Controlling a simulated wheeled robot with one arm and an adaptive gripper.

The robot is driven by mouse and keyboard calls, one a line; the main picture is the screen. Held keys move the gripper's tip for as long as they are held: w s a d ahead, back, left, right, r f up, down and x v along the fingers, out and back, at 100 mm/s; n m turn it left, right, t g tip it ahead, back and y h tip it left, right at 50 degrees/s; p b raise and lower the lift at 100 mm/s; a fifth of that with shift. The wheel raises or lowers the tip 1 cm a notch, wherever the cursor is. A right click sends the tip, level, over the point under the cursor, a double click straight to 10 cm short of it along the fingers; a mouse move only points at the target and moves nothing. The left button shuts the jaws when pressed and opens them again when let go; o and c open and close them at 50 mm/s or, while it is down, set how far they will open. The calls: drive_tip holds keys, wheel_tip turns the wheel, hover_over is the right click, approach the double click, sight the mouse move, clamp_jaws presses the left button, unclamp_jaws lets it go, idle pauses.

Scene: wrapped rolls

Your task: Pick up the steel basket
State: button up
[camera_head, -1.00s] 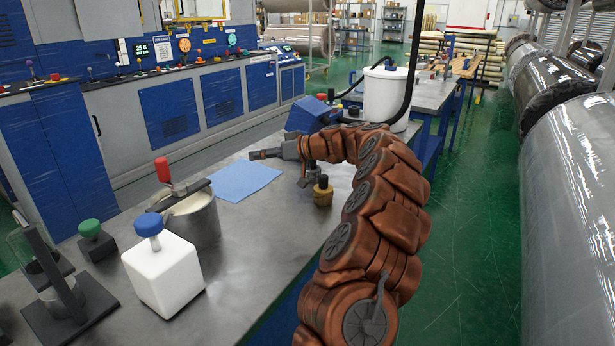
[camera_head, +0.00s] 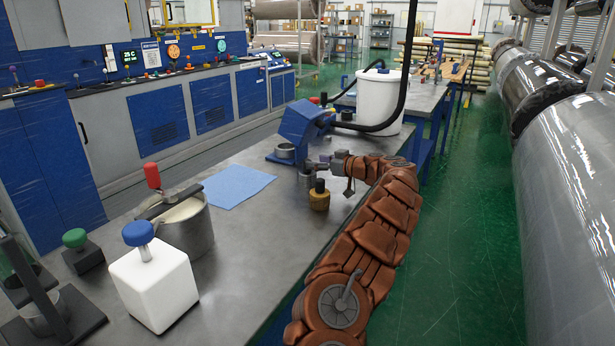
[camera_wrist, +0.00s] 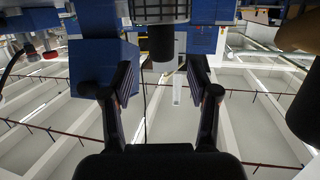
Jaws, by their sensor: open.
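My gripper (camera_head: 308,168) is small in the head view, low over the workbench, beside the blue bench machine (camera_head: 305,122). In the wrist view its two fingers (camera_wrist: 160,75) stand apart with nothing between them. A grey mesh-like cylinder (camera_wrist: 160,10), likely the steel basket, is cut off by the top edge of that view, beyond the fingers. A black cylinder (camera_wrist: 162,42) shows just below it. In the head view a small grey metal cup (camera_head: 284,152) is at the blue machine, left of my gripper; I cannot tell whether it is the same thing.
A brass piece with a black knob (camera_head: 319,197) stands close to my gripper. A blue sheet (camera_head: 232,187) lies on the workbench (camera_head: 245,245). A steel pot (camera_head: 190,232), a white block (camera_head: 152,285) and a white bucket (camera_head: 380,98) also stand there.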

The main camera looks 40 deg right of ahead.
sight(307, 172)
drive_tip(key=shift+p+x, duration=0.55)
drive_tip(key=shift+x, duration=1.85)
clamp_jaws()
